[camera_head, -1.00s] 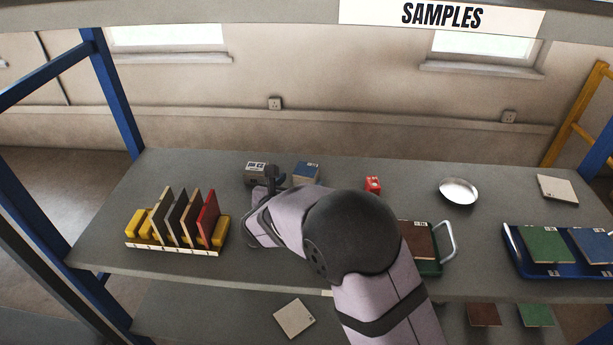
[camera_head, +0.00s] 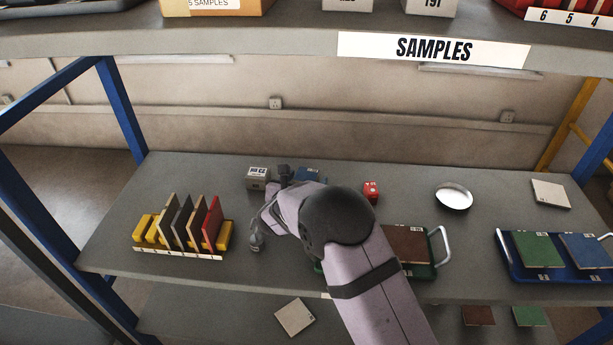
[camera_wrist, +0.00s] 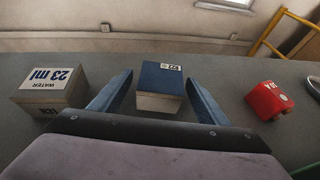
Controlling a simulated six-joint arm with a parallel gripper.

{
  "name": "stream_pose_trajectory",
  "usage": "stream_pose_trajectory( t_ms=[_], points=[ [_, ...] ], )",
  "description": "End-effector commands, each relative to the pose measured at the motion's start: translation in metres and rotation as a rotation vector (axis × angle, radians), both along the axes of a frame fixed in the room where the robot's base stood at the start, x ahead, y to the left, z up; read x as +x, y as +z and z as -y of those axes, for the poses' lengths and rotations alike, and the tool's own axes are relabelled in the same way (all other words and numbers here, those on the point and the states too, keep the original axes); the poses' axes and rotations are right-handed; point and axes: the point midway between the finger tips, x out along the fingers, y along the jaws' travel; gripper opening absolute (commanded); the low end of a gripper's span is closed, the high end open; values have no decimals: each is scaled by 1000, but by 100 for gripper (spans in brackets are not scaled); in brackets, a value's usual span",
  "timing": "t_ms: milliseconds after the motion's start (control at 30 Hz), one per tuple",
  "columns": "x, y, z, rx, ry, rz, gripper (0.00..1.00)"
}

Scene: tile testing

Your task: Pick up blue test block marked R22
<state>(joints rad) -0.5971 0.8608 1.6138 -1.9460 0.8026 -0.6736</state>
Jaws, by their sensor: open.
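The blue test block (camera_wrist: 161,82) has a blue top, a pale front face and a small label whose text I cannot read for certain. In the wrist view it stands upright on the shelf, ahead of and between the two fingers of my open gripper (camera_wrist: 160,98). I cannot tell how far the fingertips reach alongside it. In the head view the blue block (camera_head: 309,174) is partly hidden behind my arm, and my gripper (camera_head: 270,205) is only partly visible.
A grey-white block marked 23 ml (camera_wrist: 48,88) stands left of the gripper, and a red block (camera_wrist: 268,101) stands right. On the shelf are a tile rack (camera_head: 180,254), a metal dish (camera_head: 454,196) and a blue tray (camera_head: 508,262). An upper shelf edge (camera_head: 250,42) runs above.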

Motion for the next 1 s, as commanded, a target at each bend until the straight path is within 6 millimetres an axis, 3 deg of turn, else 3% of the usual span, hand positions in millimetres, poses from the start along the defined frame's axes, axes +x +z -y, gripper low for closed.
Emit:
stream_pose_trajectory(
  t_ms=[367, 600, 1000],
  points=[
    [6, -3, 1, 1, 0, 0, 69],
    [6, -3, 1, 1, 0, 0, 13],
    [7, 8, 1, 4, -1, 7, 13]
  ],
)
